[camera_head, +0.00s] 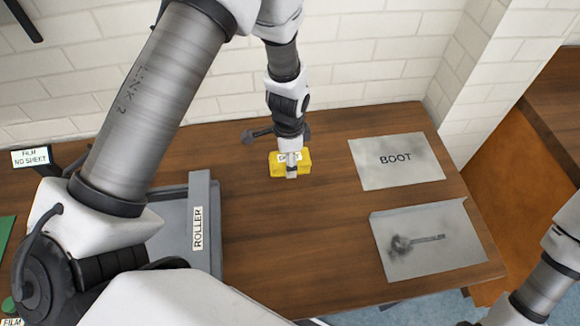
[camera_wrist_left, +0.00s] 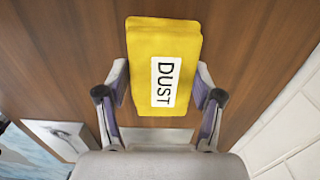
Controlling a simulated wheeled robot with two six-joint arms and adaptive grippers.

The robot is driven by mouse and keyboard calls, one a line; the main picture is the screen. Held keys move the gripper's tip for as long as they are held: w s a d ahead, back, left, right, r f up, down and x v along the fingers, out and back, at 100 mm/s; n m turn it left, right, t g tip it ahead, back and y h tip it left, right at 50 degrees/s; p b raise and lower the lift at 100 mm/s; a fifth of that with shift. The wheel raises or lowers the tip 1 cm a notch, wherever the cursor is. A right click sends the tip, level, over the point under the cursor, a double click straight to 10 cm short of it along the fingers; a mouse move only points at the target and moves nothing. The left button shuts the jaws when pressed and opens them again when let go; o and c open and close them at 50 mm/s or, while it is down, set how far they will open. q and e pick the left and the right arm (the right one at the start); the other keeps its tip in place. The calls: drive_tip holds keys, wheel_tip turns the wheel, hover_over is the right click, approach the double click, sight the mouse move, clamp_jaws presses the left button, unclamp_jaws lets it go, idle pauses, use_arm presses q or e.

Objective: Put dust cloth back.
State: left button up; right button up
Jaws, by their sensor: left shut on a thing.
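The dust cloth (camera_head: 276,167) is a yellow folded block with a white label, at the back middle of the wooden table in the head view. In the left wrist view the dust cloth (camera_wrist_left: 190,45) fills the space between the two fingers, and its label reads DUST. My left gripper (camera_head: 291,168) points down over the cloth and is shut on it; the left wrist view shows a finger of the gripper (camera_wrist_left: 160,88) on each side. I cannot tell whether the cloth touches the table. My right gripper is not in view; only part of my right arm shows at the lower right.
A sheet marked BOOT (camera_head: 396,177) lies right of the cloth. A grey panel (camera_head: 455,257) with a dark tool shape lies nearer. The table between is clear. A brick wall (camera_head: 350,75) stands behind.

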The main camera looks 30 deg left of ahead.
use_arm(q)
drive_tip(key=shift+w+f+b, duration=0.2)
drive_tip(key=shift+f+b, duration=0.2)
drive_tip(key=shift+f, duration=0.05)
drive_tip(key=f+b, duration=0.2)
drive_tip(key=shift+s+d+f+b, duration=0.1)
drive_tip(key=shift+s+f+b, duration=0.1)
drive_tip(key=shift+f+b, duration=0.2)
drive_tip(key=shift+w+r, duration=0.1)
drive_tip(key=shift+w, duration=0.05)
drive_tip(key=o, duration=1.2)
wheel_tip(320, 180, up, 12)
drive_tip(key=shift+f+b, duration=0.1)
drive_tip(key=shift+b, duration=0.45)
